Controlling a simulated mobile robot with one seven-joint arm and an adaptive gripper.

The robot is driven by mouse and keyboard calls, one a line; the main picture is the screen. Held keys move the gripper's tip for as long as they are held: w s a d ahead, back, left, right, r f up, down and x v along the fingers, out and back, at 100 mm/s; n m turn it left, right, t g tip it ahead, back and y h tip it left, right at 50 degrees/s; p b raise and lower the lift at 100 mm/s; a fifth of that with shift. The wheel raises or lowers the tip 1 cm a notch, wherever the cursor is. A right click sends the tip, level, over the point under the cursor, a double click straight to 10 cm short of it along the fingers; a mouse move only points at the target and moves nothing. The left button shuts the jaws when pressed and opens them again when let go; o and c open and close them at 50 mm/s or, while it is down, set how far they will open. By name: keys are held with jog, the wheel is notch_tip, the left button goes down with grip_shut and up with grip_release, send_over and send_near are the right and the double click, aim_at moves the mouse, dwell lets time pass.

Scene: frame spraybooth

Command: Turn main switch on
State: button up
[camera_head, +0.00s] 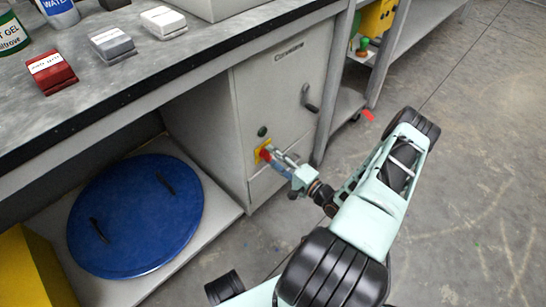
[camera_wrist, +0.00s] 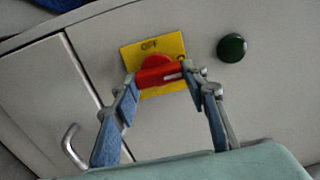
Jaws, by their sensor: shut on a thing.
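The main switch is a red rotary knob (camera_wrist: 158,72) on a yellow plate (camera_wrist: 174,48) marked "OFF" in the wrist view. In the head view the red knob (camera_head: 265,155) and yellow plate (camera_head: 261,146) sit low on the front of a grey cabinet. My gripper (camera_wrist: 160,78) is at the knob, with one fingertip on each side of its red bar. It is shut on the knob. The bar lies across the plate, slightly tilted in the wrist view. In the head view my gripper (camera_head: 279,160) reaches the knob from the right, and the fingertips partly hide it.
A dark green round button (camera_wrist: 232,48) is beside the plate. The cabinet (camera_head: 285,80) has a dark crank handle (camera_head: 308,98) higher up, and a metal handle (camera_wrist: 75,147) shows in the wrist view. A blue lid (camera_head: 135,215) lies on the lower shelf. Open floor is at right.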

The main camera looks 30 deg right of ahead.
jog(key=shift+w, duration=0.1)
jog(key=o, duration=1.2)
jog(key=shift+c, duration=0.2)
jog(key=v, duration=0.7)
jog(key=shift+s, duration=0.3)
